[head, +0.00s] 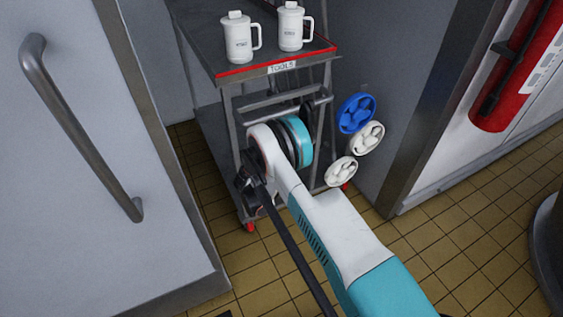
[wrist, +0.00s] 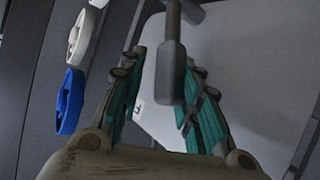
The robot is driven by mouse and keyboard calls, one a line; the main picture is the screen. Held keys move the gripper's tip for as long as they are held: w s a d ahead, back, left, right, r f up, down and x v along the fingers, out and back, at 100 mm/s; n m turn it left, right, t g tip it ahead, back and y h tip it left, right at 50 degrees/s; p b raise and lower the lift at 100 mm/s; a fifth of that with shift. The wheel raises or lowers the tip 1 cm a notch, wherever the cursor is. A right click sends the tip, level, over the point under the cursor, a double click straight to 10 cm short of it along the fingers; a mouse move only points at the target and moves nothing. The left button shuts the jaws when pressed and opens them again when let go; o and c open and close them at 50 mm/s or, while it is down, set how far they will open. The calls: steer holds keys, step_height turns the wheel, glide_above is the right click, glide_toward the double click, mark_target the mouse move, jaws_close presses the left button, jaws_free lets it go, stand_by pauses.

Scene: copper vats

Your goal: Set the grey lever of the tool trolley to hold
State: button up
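The tool trolley (head: 229,75) stands at the top middle of the head view, with a red front edge and a "TOOLS" label. In the wrist view, a grey lever (wrist: 172,72) with a thick rounded end hangs down from the top between my fingers. My gripper (wrist: 162,64) has its teal-padded fingers apart on either side of it. The lever lies closer to the right finger; I cannot tell whether they touch. In the head view my arm hides the gripper and the lever. The lever's hold mark cannot be made out.
Two white mugs (head: 238,40) (head: 290,28) stand on the trolley top. A blue handwheel (head: 355,113) and two white ones (head: 367,138) (head: 341,171) are at its right. A white door with a grey handle (head: 80,128) is at left, a red cylinder (head: 508,70) at right.

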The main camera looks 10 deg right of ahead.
steer(key=v, duration=1.1)
steer(key=shift+s+a+r, duration=0.2)
steer(key=d+r+n+g+y, duration=0.1)
steer(key=d+r, duration=0.1)
steer(key=r, duration=0.6)
steer(key=d+r+n+g+y, duration=0.1)
steer(key=d+r, duration=0.2)
steer(key=r, duration=0.6)
steer(key=s+d+r+n+y, duration=0.1)
steer(key=s+d+r, duration=0.25)
steer(key=r, duration=0.35)
steer(key=s+d+r+n+y, duration=0.1)
steer(key=s+d+r, duration=0.1)
steer(key=s+r, duration=0.4)
steer(key=s+d+r+n+y, duration=0.1)
steer(key=s+d+r, duration=0.1)
steer(key=s+r, duration=0.3)
steer(key=s+d+r+y, duration=0.1)
steer(key=s+d+r, duration=0.15)
steer(key=s, duration=0.45)
steer(key=s+n+y, duration=0.2)
steer(key=s, duration=1.3)
steer(key=shift+s+a, duration=0.25)
steer(key=shift+a, duration=0.2)
